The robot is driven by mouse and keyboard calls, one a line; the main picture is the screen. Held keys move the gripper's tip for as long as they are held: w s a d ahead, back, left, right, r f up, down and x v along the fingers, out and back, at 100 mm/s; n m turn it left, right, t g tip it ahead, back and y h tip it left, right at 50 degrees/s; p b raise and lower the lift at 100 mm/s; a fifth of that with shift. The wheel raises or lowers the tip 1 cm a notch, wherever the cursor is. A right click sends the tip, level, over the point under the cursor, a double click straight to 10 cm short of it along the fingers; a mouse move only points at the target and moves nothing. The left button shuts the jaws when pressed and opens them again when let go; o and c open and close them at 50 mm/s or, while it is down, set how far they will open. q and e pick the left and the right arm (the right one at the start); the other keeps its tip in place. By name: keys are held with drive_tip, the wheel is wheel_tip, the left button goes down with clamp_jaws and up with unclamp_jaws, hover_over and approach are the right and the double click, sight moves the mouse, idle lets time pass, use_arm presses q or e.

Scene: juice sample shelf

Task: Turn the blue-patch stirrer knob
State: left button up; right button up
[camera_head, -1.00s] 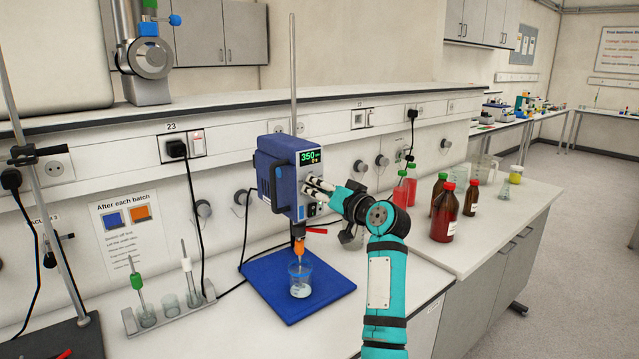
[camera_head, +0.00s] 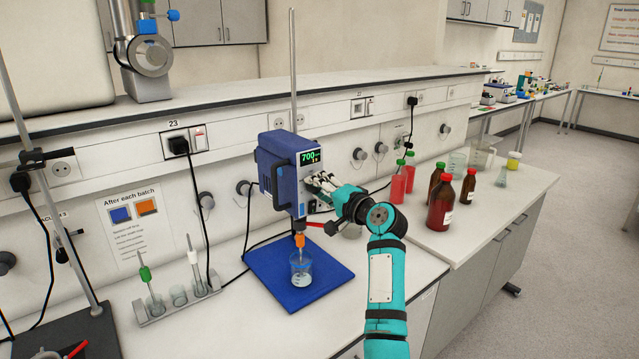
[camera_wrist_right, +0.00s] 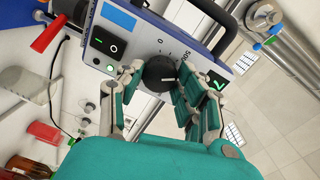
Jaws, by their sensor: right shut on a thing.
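The blue overhead stirrer (camera_head: 278,175) hangs on a vertical rod above a blue mat (camera_head: 262,262). Its green display (camera_head: 311,157) reads 700. A blue patch (camera_wrist_right: 118,16) shows on its front panel in the right wrist view, near a black switch (camera_wrist_right: 106,42). The round black knob (camera_wrist_right: 159,72) with a white pointer line sits between the fingers of my right gripper (camera_wrist_right: 160,84), which is shut on it. In the head view my right gripper (camera_head: 320,185) hides the knob. My left gripper is not in view.
A beaker (camera_head: 300,270) stands on the mat under the orange chuck (camera_head: 299,240). A red lever (camera_head: 315,224) sticks out near my wrist. Red and brown bottles (camera_head: 440,205) stand to the right. A rack (camera_head: 178,302) with tubes is at left.

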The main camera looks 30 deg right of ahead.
drive_tip(key=shift+m, duration=0.4)
drive_tip(key=o, duration=1.2)
drive_tip(key=shift+c, duration=0.2)
drive_tip(key=s+d, duration=0.1)
drive_tip(key=s, duration=1.1)
drive_tip(key=shift+r, duration=0.2)
